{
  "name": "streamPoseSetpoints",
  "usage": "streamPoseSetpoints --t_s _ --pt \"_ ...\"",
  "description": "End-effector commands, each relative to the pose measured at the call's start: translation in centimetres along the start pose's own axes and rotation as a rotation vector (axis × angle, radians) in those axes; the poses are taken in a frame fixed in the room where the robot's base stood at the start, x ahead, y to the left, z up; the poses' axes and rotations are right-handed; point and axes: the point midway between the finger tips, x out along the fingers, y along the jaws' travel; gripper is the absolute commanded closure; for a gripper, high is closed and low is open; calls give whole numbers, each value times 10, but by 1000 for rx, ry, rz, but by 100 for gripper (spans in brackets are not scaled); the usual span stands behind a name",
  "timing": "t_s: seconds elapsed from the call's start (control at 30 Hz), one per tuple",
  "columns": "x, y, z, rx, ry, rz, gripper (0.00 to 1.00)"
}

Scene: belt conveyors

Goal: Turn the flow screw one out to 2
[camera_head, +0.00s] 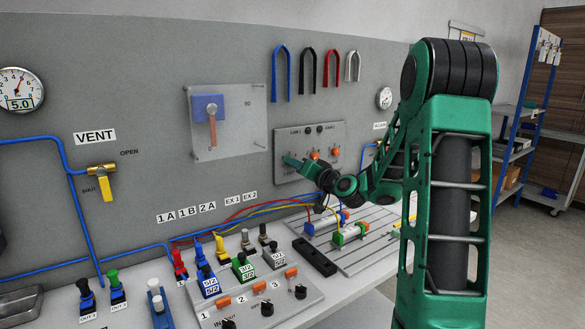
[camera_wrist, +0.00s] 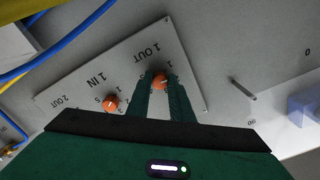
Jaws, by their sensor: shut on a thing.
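The flow screw one out is an orange knob (camera_wrist: 160,81) under the "1 OUT" label on a light panel (camera_wrist: 192,80) in the wrist view. My gripper (camera_wrist: 160,88) has its two dark green fingers closed around this knob. The fingers hide part of the knob and the scale marks around it, so its setting cannot be read.
Another orange knob (camera_wrist: 110,103) sits beside it under the "1 IN" label. In the head view, orange knobs (camera_head: 335,152) show right of my gripper. A clear plate with a blue block (camera_head: 208,107) is mounted to the left. Hoses and cylinders (camera_head: 348,234) lie on the bench below.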

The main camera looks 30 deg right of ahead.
Motion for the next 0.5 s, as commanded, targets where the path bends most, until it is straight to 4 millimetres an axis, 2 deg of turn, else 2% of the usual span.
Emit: streamPoseSetpoints --t_s 0.2,0.5 --pt "0 0 1 183 -2 2 100" --pt "0 0 1 358 -2 3 100"
